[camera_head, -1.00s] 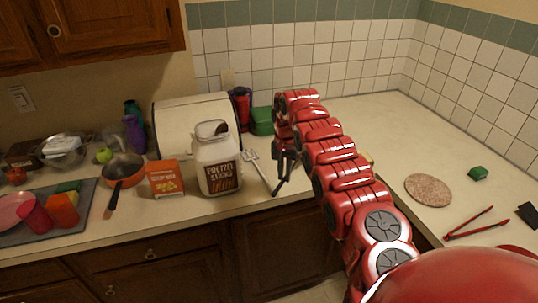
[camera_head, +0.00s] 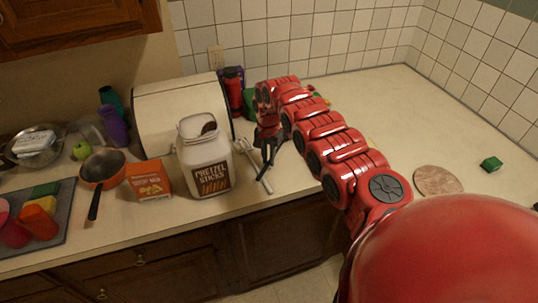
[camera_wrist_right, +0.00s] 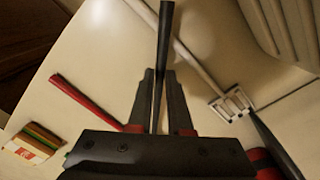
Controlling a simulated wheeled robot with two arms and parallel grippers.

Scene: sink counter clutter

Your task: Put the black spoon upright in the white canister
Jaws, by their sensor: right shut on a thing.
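The white canister (camera_head: 206,165), a wide jar labelled "PRETZEL STICKS", stands upright on the counter in the head view. A dark brown round shape shows at its mouth; I cannot tell what it is. My right gripper (camera_head: 268,146) is to the right of the canister, apart from it, and pointing down. It is shut on the black spoon (camera_head: 262,171), whose thin dark handle slants downward. In the right wrist view the black handle (camera_wrist_right: 165,30) runs between the gripper's fingers (camera_wrist_right: 161,85). The spoon's bowl is not clearly seen. My left gripper is out of view.
A pale-handled slotted utensil (camera_head: 254,168) lies between canister and gripper; its slotted head (camera_wrist_right: 232,103) shows in the wrist view. An orange box (camera_head: 149,180) and a pan (camera_head: 103,167) stand left. A white bread box (camera_head: 180,110) is behind. The counter at right is mostly clear.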

